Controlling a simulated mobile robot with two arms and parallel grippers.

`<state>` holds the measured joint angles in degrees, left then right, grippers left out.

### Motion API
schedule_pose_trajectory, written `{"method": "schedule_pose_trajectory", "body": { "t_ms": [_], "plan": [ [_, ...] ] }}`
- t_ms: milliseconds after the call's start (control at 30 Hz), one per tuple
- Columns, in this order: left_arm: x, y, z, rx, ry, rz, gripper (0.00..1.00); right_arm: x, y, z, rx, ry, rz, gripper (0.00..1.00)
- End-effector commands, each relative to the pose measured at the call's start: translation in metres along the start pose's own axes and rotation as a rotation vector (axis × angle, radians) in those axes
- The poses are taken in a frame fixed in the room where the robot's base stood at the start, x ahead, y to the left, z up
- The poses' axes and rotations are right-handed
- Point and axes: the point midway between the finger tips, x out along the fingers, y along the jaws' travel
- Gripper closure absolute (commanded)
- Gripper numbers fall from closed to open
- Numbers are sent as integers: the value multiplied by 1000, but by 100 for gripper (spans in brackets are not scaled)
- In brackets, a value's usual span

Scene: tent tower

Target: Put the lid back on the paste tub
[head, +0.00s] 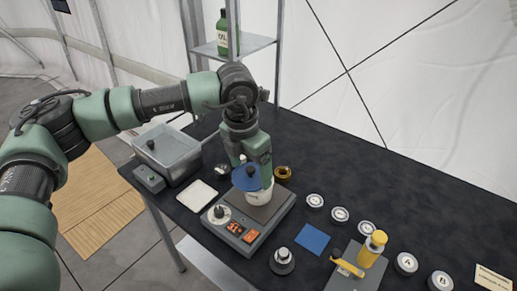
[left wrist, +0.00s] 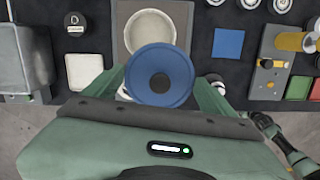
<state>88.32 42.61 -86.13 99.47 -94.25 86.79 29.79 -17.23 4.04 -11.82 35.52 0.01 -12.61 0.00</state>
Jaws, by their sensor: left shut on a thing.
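My left gripper (head: 246,172) points down over the hot plate and is shut on the blue lid (head: 243,181). The lid is a round blue disc with a dark centre; it also shows in the left wrist view (left wrist: 160,91). The white paste tub (head: 260,196) stands upright on the plate of the heater (head: 240,232), its round top partly hidden by the lid. In the left wrist view the tub (left wrist: 148,28) shows just beyond the lid, and the lid overlaps its near edge. The lid looks held above the tub's rim; the exact gap is unclear.
A grey metal bin (head: 172,155) and a white square pad (head: 197,195) are left of the heater. A brass ring (head: 284,173) lies behind the tub. A blue square (head: 312,239), a yellow-handled fixture (head: 373,249) and several round lidded pots are to the right. The back right table is clear.

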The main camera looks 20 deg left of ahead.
Motion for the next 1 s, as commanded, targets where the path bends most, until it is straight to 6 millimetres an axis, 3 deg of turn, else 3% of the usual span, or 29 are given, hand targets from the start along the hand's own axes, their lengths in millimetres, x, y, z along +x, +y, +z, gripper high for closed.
{"method": "schedule_pose_trajectory", "body": {
  "t_ms": [300,500,700,1000],
  "plan": [
    [0,14,37,-951,-1,118,52,-11,14,1,4,-2,16,100],
    [0,21,50,-1355,-1,166,52,-14,14,1,4,-2,17,100],
    [2,24,53,-1488,-1,182,52,-13,13,1,3,-2,16,100],
    [18,24,50,-1489,0,182,52,-7,8,0,2,-1,9,100]
  ]
}}
